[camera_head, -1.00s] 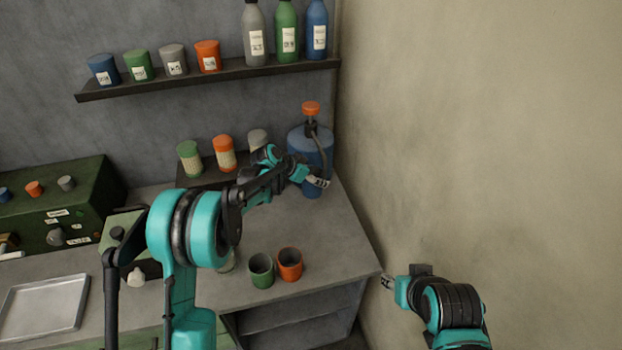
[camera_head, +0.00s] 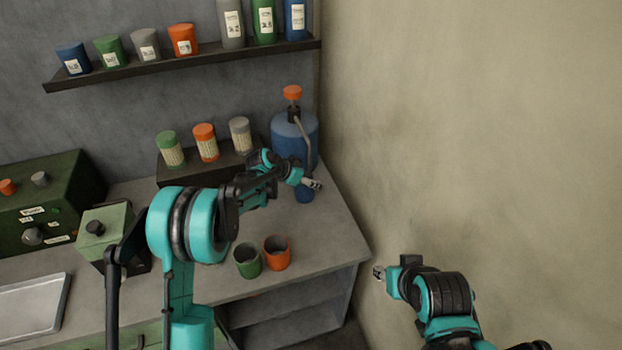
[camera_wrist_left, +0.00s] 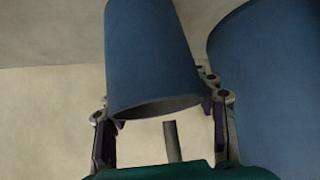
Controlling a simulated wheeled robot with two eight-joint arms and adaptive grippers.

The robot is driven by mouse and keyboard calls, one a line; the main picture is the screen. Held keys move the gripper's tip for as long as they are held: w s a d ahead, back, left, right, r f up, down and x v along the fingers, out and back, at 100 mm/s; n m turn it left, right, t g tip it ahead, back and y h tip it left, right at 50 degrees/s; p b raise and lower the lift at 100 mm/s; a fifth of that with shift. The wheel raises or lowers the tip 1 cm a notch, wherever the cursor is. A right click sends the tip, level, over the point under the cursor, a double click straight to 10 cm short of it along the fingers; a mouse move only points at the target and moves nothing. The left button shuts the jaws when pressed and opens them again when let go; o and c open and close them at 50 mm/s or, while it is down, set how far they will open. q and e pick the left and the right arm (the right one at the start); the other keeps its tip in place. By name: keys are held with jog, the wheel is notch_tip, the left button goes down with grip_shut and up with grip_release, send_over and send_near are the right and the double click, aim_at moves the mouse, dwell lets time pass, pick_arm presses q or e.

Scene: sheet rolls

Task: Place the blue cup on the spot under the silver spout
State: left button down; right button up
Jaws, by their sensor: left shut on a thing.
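The blue cup (camera_head: 304,195) is in my left gripper (camera_head: 312,184), in front of the blue dispenser (camera_head: 288,140) at the right back of the counter. The silver spout (camera_head: 304,135) curves down from the dispenser's orange-capped top towards the cup. In the left wrist view the cup (camera_wrist_left: 150,55) sits between the two fingers, with the dispenser (camera_wrist_left: 275,90) close on its right. The gripper partly hides the cup, and I cannot tell whether its base touches the counter. My right gripper (camera_head: 379,272) is by the right wall, away from the counter; its fingers are too small to read.
A green cup (camera_head: 248,261) and an orange cup (camera_head: 277,253) stand near the counter's front edge. Several labelled jars stand on a low riser (camera_head: 190,172) behind my left arm. The right wall (camera_head: 440,130) is close to the dispenser.

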pick_arm(q)
jog(key=c, duration=0.5)
grip_release()
jog(key=shift+a+r, duration=0.1)
jog(key=shift+c, duration=0.2)
jog(key=shift+o, duration=0.4)
jog(key=shift+a, duration=0.1)
jog(key=v, duration=1.2)
jog(key=s+a+r+n+y, duration=0.25)
jog(key=s+r, duration=0.25)
jog(key=s, duration=0.4)
jog(key=s+a+f+n+y, duration=0.1)
jog(key=s+a+n+y, duration=0.1)
jog(key=s, duration=1)
jog(key=s+a+f+n+t+y, duration=0.1)
jog(key=s+a+n, duration=0.4)
jog(key=s, duration=0.8)
jog(key=shift+s+a+y, duration=0.15)
jog(key=shift+a+y, duration=0.5)
jog(key=shift+a, duration=0.25)
